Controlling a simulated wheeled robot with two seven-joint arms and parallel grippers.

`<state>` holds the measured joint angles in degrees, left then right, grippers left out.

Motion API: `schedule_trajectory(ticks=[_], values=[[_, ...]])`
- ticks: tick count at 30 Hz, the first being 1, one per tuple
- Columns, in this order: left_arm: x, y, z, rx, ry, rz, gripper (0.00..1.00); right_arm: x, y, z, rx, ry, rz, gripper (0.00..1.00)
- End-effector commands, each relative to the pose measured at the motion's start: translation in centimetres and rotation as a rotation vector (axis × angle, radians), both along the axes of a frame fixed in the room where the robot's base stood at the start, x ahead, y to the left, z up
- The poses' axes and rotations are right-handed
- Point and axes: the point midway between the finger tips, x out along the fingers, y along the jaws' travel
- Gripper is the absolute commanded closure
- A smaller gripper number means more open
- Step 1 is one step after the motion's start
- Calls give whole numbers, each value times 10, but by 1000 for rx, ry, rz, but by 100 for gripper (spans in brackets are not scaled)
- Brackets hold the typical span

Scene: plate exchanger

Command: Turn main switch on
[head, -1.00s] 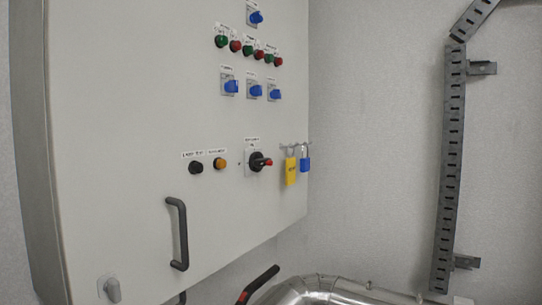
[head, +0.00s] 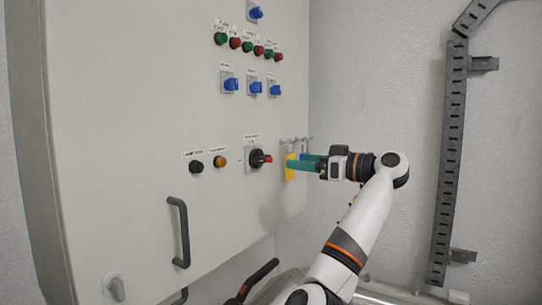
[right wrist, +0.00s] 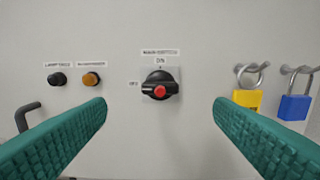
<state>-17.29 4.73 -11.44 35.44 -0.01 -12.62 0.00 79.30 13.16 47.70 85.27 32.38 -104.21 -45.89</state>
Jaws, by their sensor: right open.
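The main switch (head: 258,160) is a black rotary knob with a red tip on the cabinet door. In the right wrist view the main switch (right wrist: 160,85) shows straight ahead, with the "ON" mark above it and another mark to its left; its red end faces the camera. My right gripper (head: 290,163) is right of the switch in the head view, its green fingers pointing at it. In the right wrist view the right gripper (right wrist: 160,105) is open and empty, a finger on each side of the knob and apart from it. My left gripper is out of view.
A yellow padlock (right wrist: 247,98) and a blue padlock (right wrist: 293,106) hang right of the switch, close to the right finger. A black button (right wrist: 58,79) and an amber button (right wrist: 91,79) sit left. A dark door handle (head: 180,232) is lower left.

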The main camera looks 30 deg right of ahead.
Motion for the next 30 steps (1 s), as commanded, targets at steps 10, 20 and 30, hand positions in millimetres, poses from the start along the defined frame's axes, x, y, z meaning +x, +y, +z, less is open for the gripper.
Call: schedule_trajectory(ticks=[10, 20, 30], values=[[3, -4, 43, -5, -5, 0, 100, 65, 28, 4, 3, 5, 3, 24], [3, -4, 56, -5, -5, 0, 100, 93, 39, 0, 2, 4, -1, 24], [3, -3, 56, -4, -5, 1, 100, 94, 39, -1, 1, 4, -2, 35]])
